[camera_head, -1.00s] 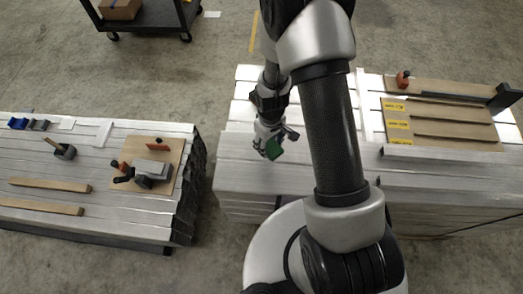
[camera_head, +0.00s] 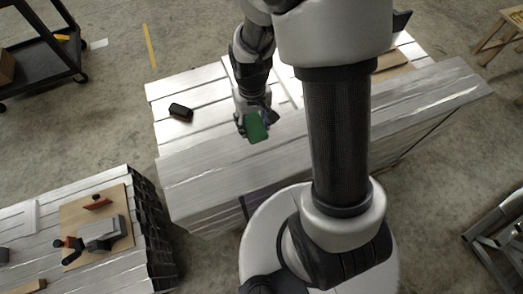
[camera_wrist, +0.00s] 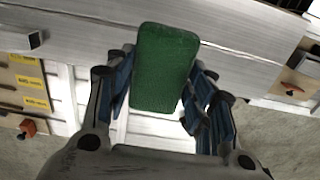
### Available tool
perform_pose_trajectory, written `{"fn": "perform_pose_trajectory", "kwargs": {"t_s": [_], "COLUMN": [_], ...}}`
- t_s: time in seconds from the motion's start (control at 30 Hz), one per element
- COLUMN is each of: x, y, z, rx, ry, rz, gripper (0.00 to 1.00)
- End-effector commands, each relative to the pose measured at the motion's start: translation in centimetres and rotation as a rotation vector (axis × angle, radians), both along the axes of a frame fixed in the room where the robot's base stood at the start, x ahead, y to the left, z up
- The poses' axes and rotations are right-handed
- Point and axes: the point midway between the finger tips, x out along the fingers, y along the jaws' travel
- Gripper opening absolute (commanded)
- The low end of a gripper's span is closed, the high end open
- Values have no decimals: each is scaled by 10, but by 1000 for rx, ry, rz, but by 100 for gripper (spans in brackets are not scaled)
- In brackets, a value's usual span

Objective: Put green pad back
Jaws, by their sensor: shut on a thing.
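The green pad (camera_head: 256,127) is a small rounded block held above the near part of the middle aluminium stack (camera_head: 215,165). My gripper (camera_head: 254,115) is shut on it, with the pad hanging from the fingers. In the wrist view the pad (camera_wrist: 166,68) stands between the two blue-lined fingers of my gripper (camera_wrist: 160,88). It looks clear of the metal surface. A wooden board with yellow labels (camera_wrist: 33,92) shows at the left of the wrist view. In the head view my arm hides most of that board.
The lower-left stack holds a wooden board (camera_head: 85,212) with a grey clamp-like tool. A black cart (camera_head: 35,55) stands at the upper left. Bare concrete lies between.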

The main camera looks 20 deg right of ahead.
Motion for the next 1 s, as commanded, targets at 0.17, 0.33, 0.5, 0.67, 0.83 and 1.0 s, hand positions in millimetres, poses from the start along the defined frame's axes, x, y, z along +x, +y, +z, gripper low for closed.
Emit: {"fn": "perform_pose_trajectory", "kwargs": {"t_s": [0.17,0.33,0.5,0.67,0.83,1.0], "x": [-2,-1,0,0,0,0], "y": [0,0,0,0,0,0], "z": [-56,-101,-129,-138,-159,-180], "rx": [0,0,0,0,0,0], "ry": [7,5,2,0,2,1], "rz": [1,2,2,2,2,3], "gripper": [27,27,27,27,27,27]}}
